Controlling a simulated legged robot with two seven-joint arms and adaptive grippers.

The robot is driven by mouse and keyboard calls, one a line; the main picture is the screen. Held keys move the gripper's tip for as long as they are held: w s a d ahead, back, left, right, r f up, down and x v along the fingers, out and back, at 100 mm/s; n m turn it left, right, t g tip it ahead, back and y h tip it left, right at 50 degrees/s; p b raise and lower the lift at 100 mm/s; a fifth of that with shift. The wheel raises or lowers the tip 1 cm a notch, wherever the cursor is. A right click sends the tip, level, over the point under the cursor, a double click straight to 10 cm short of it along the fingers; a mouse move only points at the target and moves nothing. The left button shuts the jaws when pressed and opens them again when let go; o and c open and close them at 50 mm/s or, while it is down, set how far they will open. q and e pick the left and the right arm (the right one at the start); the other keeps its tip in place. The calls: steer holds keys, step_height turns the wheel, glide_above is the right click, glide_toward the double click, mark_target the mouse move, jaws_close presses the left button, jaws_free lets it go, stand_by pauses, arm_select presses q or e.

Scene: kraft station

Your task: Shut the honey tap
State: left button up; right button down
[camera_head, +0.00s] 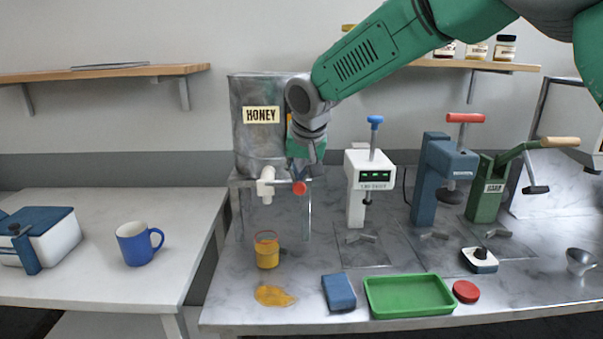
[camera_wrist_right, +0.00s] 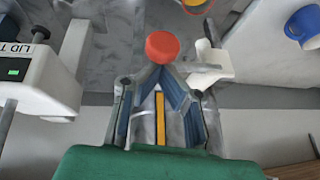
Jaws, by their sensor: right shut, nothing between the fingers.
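The grey honey tank (camera_head: 262,135) with its HONEY label stands on a metal stand at the back. Its white tap (camera_head: 266,186) has a lever ending in a red knob (camera_head: 299,188). In the right wrist view the red knob (camera_wrist_right: 162,46) is just beyond my fingertips, with the white tap (camera_wrist_right: 215,65) to its right. My right gripper (camera_head: 306,164) is shut and empty, pointing down close to the knob; I cannot tell if it touches. A jar of honey (camera_head: 267,254) stands below the tap. No honey stream is clearly visible. My left gripper is not in view.
A honey puddle (camera_head: 274,296) lies before the jar. A blue sponge (camera_head: 339,292), green tray (camera_head: 408,297) and red lid (camera_head: 466,291) are along the front edge. The white lid tester (camera_head: 368,187) and blue press (camera_head: 443,180) stand to the right. A blue mug (camera_head: 138,244) is left.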

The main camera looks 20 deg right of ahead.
steer(key=shift+f, duration=0.2)
steer(key=shift+s+d+r+y, duration=0.1)
steer(key=shift+s+d+y, duration=0.1)
steer(key=shift+y, duration=0.1)
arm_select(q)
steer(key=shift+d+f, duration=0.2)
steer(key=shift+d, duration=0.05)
arm_select(e)
steer(key=shift+w+d, duration=0.1)
steer(key=shift+d, duration=0.2)
